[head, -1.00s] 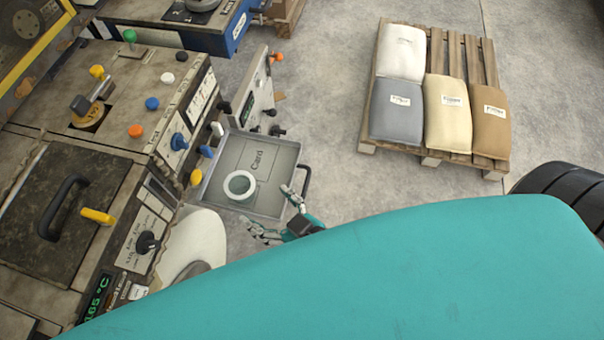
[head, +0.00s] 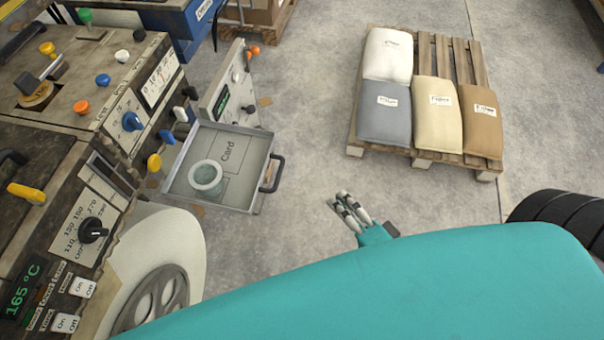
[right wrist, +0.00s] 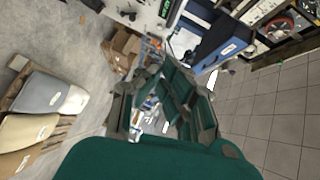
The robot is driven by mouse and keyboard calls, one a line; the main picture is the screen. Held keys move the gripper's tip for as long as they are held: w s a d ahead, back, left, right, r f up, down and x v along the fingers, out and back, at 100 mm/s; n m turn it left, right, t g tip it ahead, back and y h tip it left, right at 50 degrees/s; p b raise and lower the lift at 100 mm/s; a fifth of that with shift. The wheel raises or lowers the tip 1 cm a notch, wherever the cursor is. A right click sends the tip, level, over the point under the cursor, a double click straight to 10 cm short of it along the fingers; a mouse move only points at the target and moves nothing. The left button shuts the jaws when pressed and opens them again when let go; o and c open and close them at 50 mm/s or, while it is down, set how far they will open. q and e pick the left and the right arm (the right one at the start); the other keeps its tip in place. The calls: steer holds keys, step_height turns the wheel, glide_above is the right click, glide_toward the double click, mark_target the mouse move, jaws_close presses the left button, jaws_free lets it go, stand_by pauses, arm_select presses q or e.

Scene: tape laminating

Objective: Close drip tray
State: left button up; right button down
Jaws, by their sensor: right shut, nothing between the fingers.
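The drip tray is a grey open drawer (head: 250,197) marked "Card", at left of centre in the head view. It sticks out from the side of the worn machine (head: 130,72), with a dark handle (head: 272,173) on its right end. A greenish-grey ring (head: 206,178) lies in it. My right gripper (head: 342,205) is shut and empty, to the right of the handle and apart from it, over bare floor. Its fingers (right wrist: 165,108) also show in the right wrist view, with nothing held. My left gripper is not in view.
A white roll (head: 160,255) with a grey hub stands below the tray. A panel (head: 232,85) with knobs stands just behind it. A pallet (head: 422,155) with several sacks lies at the right. Concrete floor is clear between tray and pallet.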

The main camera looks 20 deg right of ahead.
mark_target(223, 163)
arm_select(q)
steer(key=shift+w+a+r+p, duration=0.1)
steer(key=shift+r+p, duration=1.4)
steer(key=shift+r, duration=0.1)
arm_select(e)
steer(key=w+a+f, duration=0.2)
steer(key=w+a, duration=0.3)
steer(key=w, duration=0.6)
steer(key=shift+w+a, duration=0.15)
steer(key=shift+w, duration=0.05)
